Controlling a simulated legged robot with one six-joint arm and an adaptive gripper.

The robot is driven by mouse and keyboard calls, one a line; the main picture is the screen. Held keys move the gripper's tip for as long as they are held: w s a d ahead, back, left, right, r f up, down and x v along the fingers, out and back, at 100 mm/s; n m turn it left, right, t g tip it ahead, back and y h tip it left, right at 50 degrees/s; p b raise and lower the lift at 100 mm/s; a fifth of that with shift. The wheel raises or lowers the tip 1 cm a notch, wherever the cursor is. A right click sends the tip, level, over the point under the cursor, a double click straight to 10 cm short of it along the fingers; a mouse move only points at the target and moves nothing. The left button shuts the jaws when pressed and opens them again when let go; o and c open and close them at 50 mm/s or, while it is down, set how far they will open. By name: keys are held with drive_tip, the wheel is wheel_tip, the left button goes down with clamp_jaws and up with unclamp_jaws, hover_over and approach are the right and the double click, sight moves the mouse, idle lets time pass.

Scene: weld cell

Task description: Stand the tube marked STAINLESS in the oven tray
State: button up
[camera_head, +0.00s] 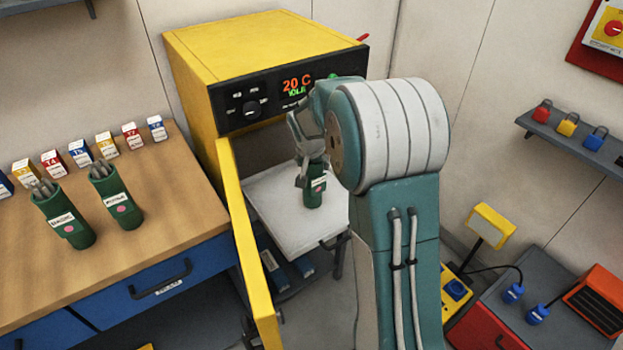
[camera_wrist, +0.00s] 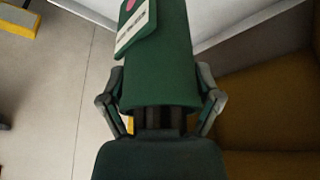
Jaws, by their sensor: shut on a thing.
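My gripper (camera_head: 305,160) is shut on a green tube (camera_head: 314,190) with a white label and a pink dot. In the head view the tube is roughly upright over the oven tray (camera_head: 270,205); I cannot tell whether its base touches the tray. The wrist view shows the tube (camera_wrist: 157,75) between the fingers (camera_wrist: 160,103), with dark rods at its near end. Its label is too small and angled to read. The tray is pale and sits out in front of the yellow oven (camera_head: 250,45), whose door (camera_head: 245,240) is open.
Two other green tubes with rods, a left one (camera_head: 66,222) and a right one (camera_head: 120,203), stand on the wooden bench (camera_head: 165,255). Several small labelled boxes line its back. The open door edge stands left of the tray. A red-and-grey cabinet (camera_head: 495,310) is at lower right.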

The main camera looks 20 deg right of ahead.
drive_tip(key=shift+w+d+f, duration=0.1)
drive_tip(key=shift+d+f, duration=0.1)
drive_tip(key=shift+f, duration=0.95)
drive_tip(key=shift+d+f, duration=0.15)
drive_tip(key=shift+f, duration=0.95)
drive_tip(key=shift+a, duration=0.1)
drive_tip(key=o, duration=1.1)
drive_tip(key=shift+f, duration=0.1)
